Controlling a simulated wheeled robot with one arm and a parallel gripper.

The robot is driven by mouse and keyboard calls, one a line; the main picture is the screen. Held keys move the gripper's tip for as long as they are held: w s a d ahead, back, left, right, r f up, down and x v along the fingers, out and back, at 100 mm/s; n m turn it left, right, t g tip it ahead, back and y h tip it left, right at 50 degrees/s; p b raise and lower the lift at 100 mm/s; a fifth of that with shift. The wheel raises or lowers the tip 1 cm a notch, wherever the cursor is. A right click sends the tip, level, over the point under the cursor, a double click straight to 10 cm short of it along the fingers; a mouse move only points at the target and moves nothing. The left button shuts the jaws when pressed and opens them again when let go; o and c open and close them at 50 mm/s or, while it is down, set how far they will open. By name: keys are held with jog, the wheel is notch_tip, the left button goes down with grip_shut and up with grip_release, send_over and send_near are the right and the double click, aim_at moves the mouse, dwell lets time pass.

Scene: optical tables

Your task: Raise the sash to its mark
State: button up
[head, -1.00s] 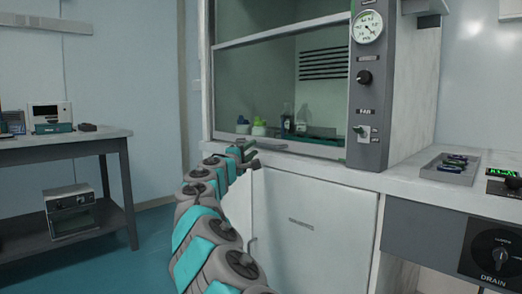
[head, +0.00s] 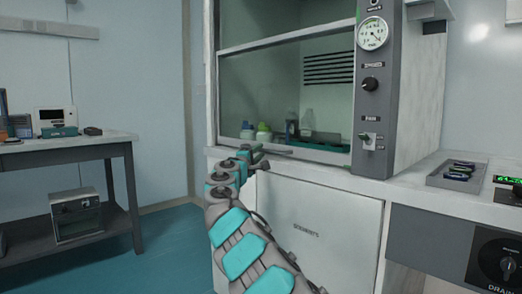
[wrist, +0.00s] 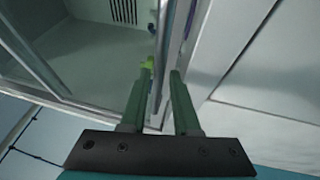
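The fume hood's glass sash (head: 265,90) fills the hood front in the head view, with a pale rail (head: 285,39) across its top. Its lower edge is near the sill, partly behind my gripper. I cannot make out a height mark. My gripper (head: 270,151) is at the hood's front lower edge, left of centre. In the wrist view, my gripper (wrist: 161,72) has its two green fingers apart. A pale rail (wrist: 161,40) of the hood front runs through the gap between them; I cannot tell if either finger touches it.
Bottles (head: 263,132) stand inside the hood. A control panel (head: 374,90) with gauge, knob and fan switch is to the right. A tray (head: 457,174) sits on the right counter. A white cabinet (head: 320,215) is below the hood. A side table (head: 75,150) is at left, with open floor between.

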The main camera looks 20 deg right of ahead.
jog(key=shift+x, duration=0.8)
jog(key=shift+w+d+r, duration=0.1)
jog(key=shift+w+d, duration=0.05)
jog(key=shift+w, duration=0.05)
jog(key=shift+c, duration=0.2)
grip_shut()
dwell(0.9)
